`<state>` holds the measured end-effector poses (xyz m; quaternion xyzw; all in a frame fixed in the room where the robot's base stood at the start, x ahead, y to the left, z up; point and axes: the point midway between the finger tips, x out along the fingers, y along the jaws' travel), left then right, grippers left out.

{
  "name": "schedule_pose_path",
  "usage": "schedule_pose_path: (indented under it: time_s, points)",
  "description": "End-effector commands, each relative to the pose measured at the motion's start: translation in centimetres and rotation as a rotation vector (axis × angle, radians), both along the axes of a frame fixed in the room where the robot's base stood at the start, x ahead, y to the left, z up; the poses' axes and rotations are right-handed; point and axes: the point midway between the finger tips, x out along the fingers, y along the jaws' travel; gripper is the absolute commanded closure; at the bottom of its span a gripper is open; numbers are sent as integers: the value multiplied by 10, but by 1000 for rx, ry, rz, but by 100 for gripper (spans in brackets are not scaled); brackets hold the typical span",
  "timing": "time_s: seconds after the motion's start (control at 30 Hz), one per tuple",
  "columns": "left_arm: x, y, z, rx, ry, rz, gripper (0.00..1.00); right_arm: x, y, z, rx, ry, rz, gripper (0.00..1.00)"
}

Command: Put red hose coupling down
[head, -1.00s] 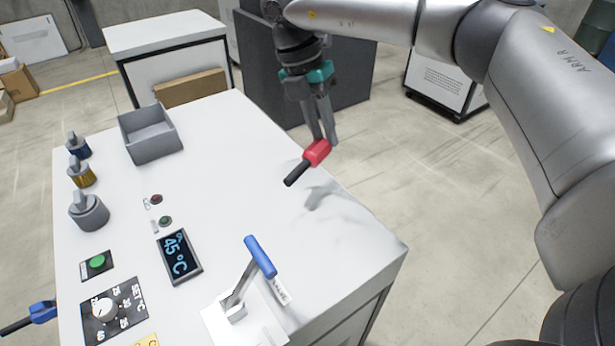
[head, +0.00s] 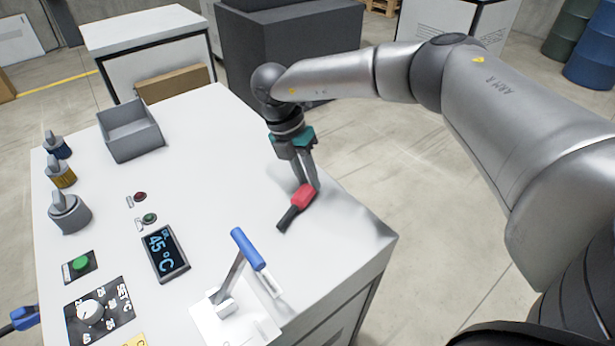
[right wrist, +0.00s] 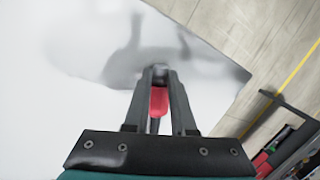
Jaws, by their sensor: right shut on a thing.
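The red hose coupling (head: 303,197) has a short black hose end (head: 288,219) pointing toward the lower left in the head view. My right gripper (head: 307,187) reaches down from above and is shut on the red coupling. The coupling is at or just above the white worktop (head: 230,160), near its right edge; I cannot tell whether it touches. In the right wrist view, the red coupling (right wrist: 158,101) shows between the fingers of the right gripper (right wrist: 159,76). My left gripper is not in view.
A blue-handled lever (head: 248,249) stands in front of the coupling. A temperature display (head: 165,253), knobs and buttons lie to the left. An open grey bin (head: 130,135) stands at the back left. A blue coupling (head: 25,317) shows at the lower left edge. The worktop's middle is clear.

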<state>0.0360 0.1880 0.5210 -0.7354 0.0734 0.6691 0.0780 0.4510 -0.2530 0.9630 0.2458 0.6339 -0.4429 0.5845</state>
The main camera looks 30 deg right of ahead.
Motion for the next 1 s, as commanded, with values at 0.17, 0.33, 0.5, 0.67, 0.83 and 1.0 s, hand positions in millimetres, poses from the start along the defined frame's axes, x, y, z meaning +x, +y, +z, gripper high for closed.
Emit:
schedule_pose_path:
  time_s: [0.17,0.33,0.5,0.67,0.83,1.0]
  points:
    - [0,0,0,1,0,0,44,0,0,0,0,0,0,100]
    - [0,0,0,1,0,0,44,0,0,-1,0,0,0,63]
    - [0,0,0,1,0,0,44,0,0,-1,0,0,0,46]
    - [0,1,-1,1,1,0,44,0,0,-1,0,0,0,46]
    - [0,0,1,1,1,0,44,2,1,6,0,-2,0,46]
    - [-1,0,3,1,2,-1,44,8,8,34,2,-5,1,46]
